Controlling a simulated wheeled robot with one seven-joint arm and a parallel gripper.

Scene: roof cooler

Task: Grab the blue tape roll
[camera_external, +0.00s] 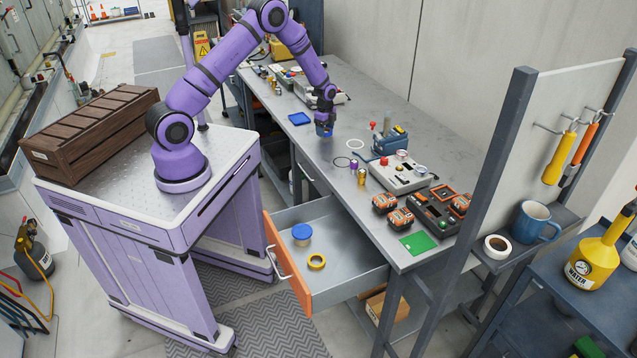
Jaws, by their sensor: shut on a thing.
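My gripper (325,112) points down over the workbench, to the right of the flat blue square. It is shut on a small blue thing, which looks like the blue tape roll (323,131). The fingers partly cover it, and its ring shape is too small to make out. It appears at or just above the bench top; I cannot tell whether it touches.
The open drawer (345,262) below holds a yellow ring (317,262) and a blue-topped round thing (302,233). Dark and white rings (355,144), small cans, a blue device (391,141) and orange-black blocks (385,202) stand to the right.

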